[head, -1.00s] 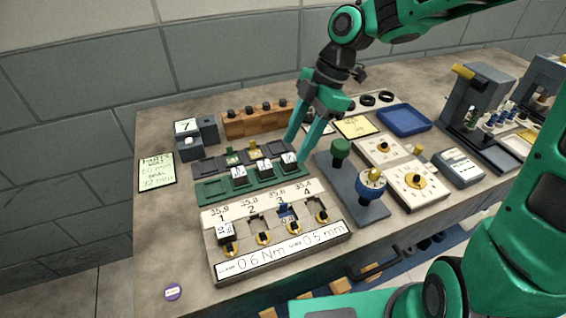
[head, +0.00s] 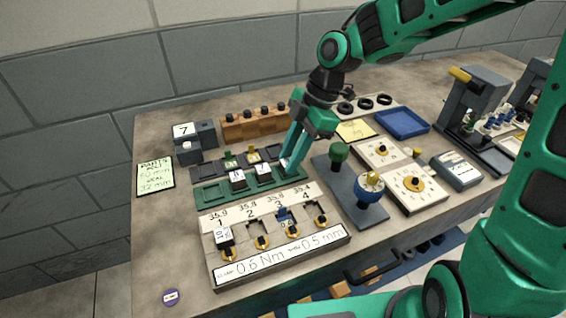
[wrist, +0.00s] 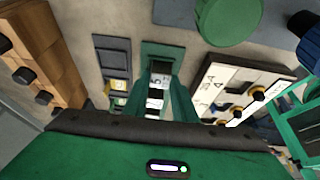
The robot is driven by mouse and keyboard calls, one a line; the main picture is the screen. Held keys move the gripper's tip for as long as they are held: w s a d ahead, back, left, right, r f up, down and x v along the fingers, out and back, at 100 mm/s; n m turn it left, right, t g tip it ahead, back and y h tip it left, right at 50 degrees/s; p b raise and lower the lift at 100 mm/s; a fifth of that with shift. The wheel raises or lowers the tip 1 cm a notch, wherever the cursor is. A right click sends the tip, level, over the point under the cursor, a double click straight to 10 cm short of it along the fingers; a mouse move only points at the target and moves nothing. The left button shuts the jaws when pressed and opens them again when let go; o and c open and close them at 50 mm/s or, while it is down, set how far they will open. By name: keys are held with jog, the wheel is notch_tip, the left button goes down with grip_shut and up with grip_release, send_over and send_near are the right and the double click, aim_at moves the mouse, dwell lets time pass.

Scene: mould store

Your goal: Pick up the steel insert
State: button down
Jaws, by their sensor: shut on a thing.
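Steel inserts with white labelled tops stand in a green tray (head: 211,193). The left one (head: 237,179) and the middle one (head: 263,172) show in the head view. My gripper (head: 290,166) reaches down to the right end of the tray, shut on the right-hand steel insert. In the wrist view that steel insert (wrist: 159,81) sits between the fingertips, its label partly readable. It is mostly hidden behind the fingers in the head view. I cannot tell whether it is clear of the tray. The other inserts line up beyond it in the wrist view.
In front stands a white numbered fixture (head: 262,230) with yellow-and-black knobs and a block in its first bay. A blue dial post (head: 369,188) and a green knob (head: 339,151) stand close right. A grey tray (head: 206,169) and wooden block (head: 243,126) lie behind.

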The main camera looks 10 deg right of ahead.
aim_at(282, 163)
jog(key=shift+r, duration=0.1)
jog(key=shift+r, duration=0.5)
notch_tip(282, 163, up, 3)
jog(key=shift+f, duration=0.2)
jog(key=s+a+r, duration=0.7)
jog(key=a, duration=0.2)
jog(key=shift+s+r, duration=0.15)
jog(key=shift+s, duration=0.2)
